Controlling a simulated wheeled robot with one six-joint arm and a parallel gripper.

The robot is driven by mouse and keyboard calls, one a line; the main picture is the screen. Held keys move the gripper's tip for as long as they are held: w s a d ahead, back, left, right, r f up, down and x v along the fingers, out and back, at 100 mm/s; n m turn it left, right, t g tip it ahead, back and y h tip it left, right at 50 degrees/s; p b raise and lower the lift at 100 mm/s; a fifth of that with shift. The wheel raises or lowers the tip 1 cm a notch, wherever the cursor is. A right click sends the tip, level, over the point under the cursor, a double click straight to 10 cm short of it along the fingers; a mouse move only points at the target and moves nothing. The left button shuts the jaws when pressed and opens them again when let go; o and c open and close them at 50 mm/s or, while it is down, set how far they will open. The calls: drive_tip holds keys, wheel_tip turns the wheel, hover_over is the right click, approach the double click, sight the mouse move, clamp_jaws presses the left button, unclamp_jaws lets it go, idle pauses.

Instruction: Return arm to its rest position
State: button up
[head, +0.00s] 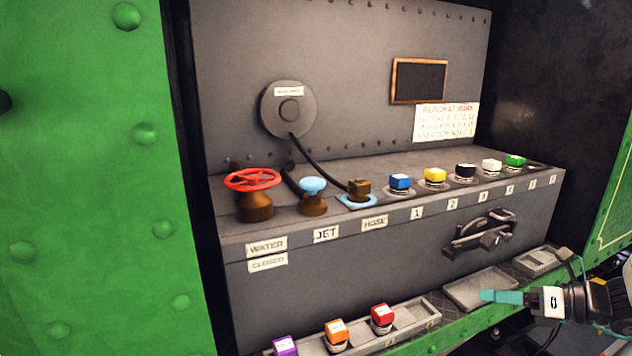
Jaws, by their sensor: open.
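My gripper (500,297) is at the lower right of the head view, with teal fingers pointing left. It is open, and no object shows in it. It appears in front of the green ledge, near a shallow grey tray (482,289). My dark arm comes in from the right edge, and most of it is out of the picture.
A grey console carries a red valve wheel (252,180), a light-blue knob (313,185), a brown hose fitting (358,188) and several coloured caps. A dark handle (481,231) juts from its front. Purple, orange and red (381,315) caps stand in a lower rack.

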drive_tip(key=s+a+r+n+g+h, duration=0.1)
drive_tip(key=s+a+n+g+h, duration=0.1)
drive_tip(key=s+a+n+g, duration=0.6)
drive_tip(key=s+a+r+n+g+h, duration=0.15)
drive_tip(key=s+n, duration=0.35)
drive_tip(key=n, duration=0.6)
drive_tip(key=s+a+r+n+t+h, duration=0.1)
drive_tip(key=s+r+n+t+h, duration=0.1)
drive_tip(key=s+r+n+h, duration=0.5)
drive_tip(key=n+h, duration=0.1)
drive_tip(key=n, duration=0.5)
drive_tip(key=shift+a+r, duration=0.2)
